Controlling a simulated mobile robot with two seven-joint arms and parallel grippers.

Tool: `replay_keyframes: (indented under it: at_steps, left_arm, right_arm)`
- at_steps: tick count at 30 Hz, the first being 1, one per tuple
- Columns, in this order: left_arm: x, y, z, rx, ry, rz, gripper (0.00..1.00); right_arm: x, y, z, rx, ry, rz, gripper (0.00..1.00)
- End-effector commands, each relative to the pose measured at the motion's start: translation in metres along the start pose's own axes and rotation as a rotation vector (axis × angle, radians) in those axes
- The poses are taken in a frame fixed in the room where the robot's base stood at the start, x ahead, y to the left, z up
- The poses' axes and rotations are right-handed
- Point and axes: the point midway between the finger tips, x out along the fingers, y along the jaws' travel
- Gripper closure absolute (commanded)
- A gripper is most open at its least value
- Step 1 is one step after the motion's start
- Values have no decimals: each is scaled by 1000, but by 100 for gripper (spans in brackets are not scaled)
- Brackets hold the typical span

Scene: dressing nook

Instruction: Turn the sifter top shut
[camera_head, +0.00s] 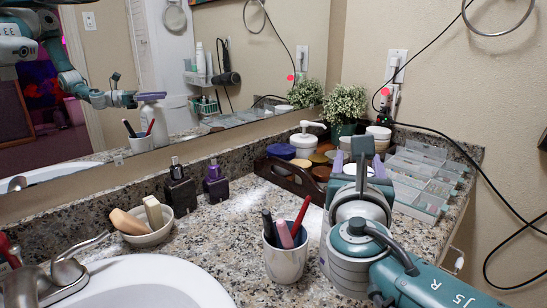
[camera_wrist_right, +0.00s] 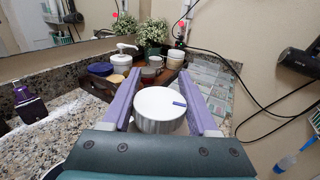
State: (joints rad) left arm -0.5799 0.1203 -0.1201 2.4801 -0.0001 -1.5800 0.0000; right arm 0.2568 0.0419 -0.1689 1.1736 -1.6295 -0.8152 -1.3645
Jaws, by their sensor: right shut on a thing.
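The sifter (camera_wrist_right: 158,108) is a round white jar with a ridged side. Its flat white top carries a short blue mark near the right edge. My right gripper (camera_wrist_right: 164,98) is shut on the sifter top, with one lavender finger on each side. In the head view my right gripper (camera_head: 358,167) is over the right part of the counter, and the arm and wrist hide most of what it holds. Whether the top is turned fully shut cannot be told. My left gripper is not seen directly.
A white cup (camera_head: 285,262) with pens stands close left of my right wrist. A dark wooden tray (camera_head: 291,178) with jars is behind. Clear organizer boxes (camera_head: 418,180) lie to the right. Two dark bottles, a bowl (camera_head: 147,234) of soaps and the sink (camera_head: 150,285) are left.

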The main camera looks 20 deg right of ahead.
Motion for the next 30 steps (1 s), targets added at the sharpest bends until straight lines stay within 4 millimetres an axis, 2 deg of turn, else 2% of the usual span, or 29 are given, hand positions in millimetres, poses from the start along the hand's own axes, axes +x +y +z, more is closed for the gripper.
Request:
replay_keyframes:
  at_steps: [14, 15, 23, 30]
  left_arm:
    - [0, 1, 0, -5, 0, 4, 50]
    - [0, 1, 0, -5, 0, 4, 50]
    - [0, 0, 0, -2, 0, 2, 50]
    - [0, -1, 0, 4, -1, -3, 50]
  right_arm:
    - [0, 0, 0, -1, -1, -1, 96]
    - [0, 0, 0, -1, -1, -1, 38]
    - [0, 0, 0, -1, -1, -1, 9]
    - [-1, 0, 0, 0, 0, 0, 9]
